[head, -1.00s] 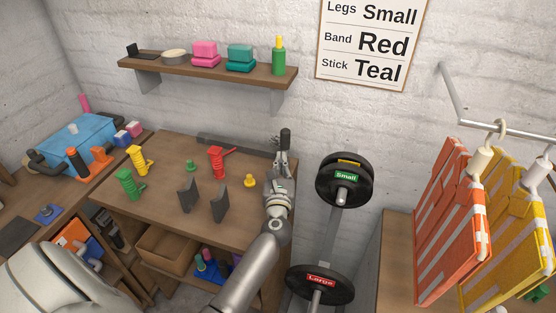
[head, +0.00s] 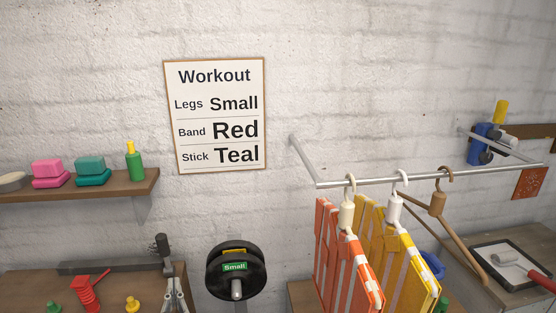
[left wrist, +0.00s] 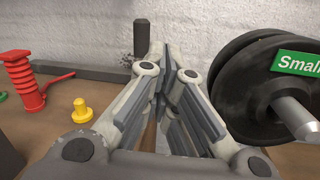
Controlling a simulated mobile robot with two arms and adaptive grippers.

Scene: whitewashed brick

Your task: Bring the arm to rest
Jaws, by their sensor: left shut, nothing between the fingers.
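My left gripper (head: 174,287) is at the bottom of the head view, above the right end of the workbench (head: 40,285). In the left wrist view its fingers (left wrist: 165,62) are together with nothing between them. It is just left of the black weight plates (head: 236,268) with the green "Small" label, and apart from them. A dark upright handle (head: 162,246) stands behind the fingertips; whether they touch it is unclear. My right gripper is not in view.
A red ribbed piece (head: 86,294) and a yellow knob (head: 133,304) stand on the bench. A wall shelf (head: 120,186) is above. A workout sign (head: 219,115) hangs on the wall.

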